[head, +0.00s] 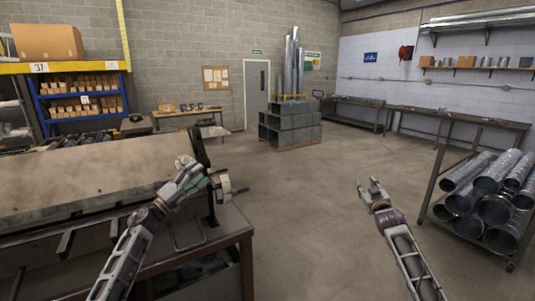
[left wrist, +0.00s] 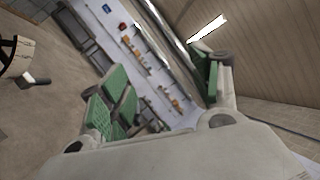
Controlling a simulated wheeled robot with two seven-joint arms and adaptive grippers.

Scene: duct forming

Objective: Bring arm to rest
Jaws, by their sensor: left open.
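My left gripper (head: 191,177) is raised in front of the right end of a long bench machine with a worn tan top plate (head: 90,172). In the left wrist view its two green-padded fingers (left wrist: 165,88) stand wide apart with nothing between them. My right gripper (head: 368,186) is over bare floor right of the middle. Its fingertips look parted, with nothing between them.
A handle (head: 234,190) juts from the machine's right end, close to my left gripper. A rack of metal pipes (head: 490,190) stands at the right. Stacked ducts (head: 290,122) stand on a pallet behind. The middle floor (head: 300,215) is clear.

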